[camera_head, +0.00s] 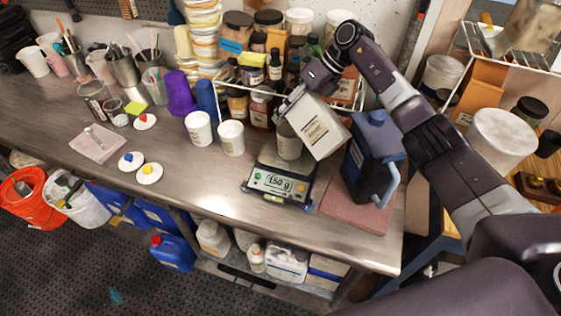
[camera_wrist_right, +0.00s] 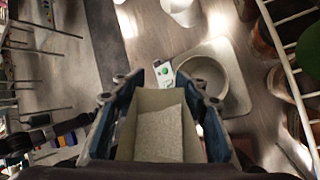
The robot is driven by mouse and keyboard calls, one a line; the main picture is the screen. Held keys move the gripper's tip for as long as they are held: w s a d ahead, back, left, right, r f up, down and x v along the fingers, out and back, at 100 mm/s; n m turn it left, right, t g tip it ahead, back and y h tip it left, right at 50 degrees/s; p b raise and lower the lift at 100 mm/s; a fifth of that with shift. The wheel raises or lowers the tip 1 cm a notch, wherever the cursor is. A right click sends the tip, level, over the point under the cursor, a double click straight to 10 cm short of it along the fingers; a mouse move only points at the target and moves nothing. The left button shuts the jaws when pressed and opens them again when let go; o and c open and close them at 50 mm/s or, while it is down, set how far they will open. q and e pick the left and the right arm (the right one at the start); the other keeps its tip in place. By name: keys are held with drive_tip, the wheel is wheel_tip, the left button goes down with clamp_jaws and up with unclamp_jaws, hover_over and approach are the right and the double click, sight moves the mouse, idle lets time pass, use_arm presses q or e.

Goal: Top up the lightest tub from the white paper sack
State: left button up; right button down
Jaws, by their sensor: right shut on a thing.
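My right gripper (camera_head: 298,96) is shut on the white paper sack (camera_head: 317,130) and holds it tilted above the scale (camera_head: 279,184). In the right wrist view the sack (camera_wrist_right: 123,140) is open at the top, with pale powder inside, between the fingers (camera_wrist_right: 160,90). A tub (camera_head: 288,144) stands on the scale, partly hidden by the sack; its round rim also shows in the right wrist view (camera_wrist_right: 224,75). The display seems to read 150 g. Two white tubs (camera_head: 198,128) (camera_head: 231,139) stand left of the scale. My left gripper is out of view.
A blue jug (camera_head: 372,150) stands on a reddish mat (camera_head: 345,212) right of the scale. A wire rack with jars (camera_head: 262,107) is behind. Three lids with red (camera_head: 145,121), blue (camera_head: 131,161) and yellow (camera_head: 149,174) knobs lie left. The bench front (camera_head: 215,185) is clear.

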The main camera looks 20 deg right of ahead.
idle(0.8)
drive_tip(key=shift+a+f+g+b, duration=0.1)
drive_tip(key=shift+f+g+b, duration=0.3)
drive_tip(key=shift+b, duration=0.45)
idle(0.5)
drive_tip(key=shift+f+g+h+b, duration=0.3)
drive_tip(key=shift+f+b, duration=0.3)
drive_tip(key=shift+b, duration=0.45)
idle(0.6)
drive_tip(key=shift+f+m+g+b, duration=0.3)
drive_tip(key=shift+f+b, duration=0.25)
drive_tip(key=shift+b, duration=1.05)
